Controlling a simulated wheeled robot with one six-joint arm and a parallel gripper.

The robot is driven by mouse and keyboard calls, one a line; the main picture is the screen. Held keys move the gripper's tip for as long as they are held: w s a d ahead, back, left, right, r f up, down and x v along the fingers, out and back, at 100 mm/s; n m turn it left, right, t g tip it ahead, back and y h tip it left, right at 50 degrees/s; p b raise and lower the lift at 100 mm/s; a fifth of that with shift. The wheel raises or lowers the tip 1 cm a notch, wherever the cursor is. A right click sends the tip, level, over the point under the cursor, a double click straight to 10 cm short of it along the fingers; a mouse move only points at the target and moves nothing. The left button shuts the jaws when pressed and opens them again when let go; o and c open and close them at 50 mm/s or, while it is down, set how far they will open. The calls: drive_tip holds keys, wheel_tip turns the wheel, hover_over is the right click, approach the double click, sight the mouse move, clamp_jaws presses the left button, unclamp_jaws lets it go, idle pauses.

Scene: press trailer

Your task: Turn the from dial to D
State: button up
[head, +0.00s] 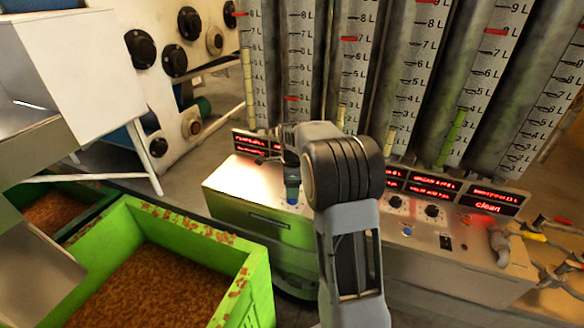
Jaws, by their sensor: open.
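Two black dials show on the white control box (450,255): a left dial (396,202) and a right dial (432,211). Their red-lit displays above are too small to read surely, so I cannot tell which is the from dial or what letter it points to. My gripper (265,158) is small and dark, over the left part of the box, well left of these dials. It appears empty; its fingers are not clear. My arm hides the middle of the box and any controls there.
A display reading "clean" (486,208) stands at the box's right end, near pipe fittings (505,240). Tall graduated cylinders (400,70) rise behind. A green crate (245,285) of brown material stands front left, near white machinery (180,90).

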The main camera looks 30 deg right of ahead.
wheel_tip(320, 180, up, 9)
idle(0.3)
drive_tip(key=shift+a+r, duration=0.1)
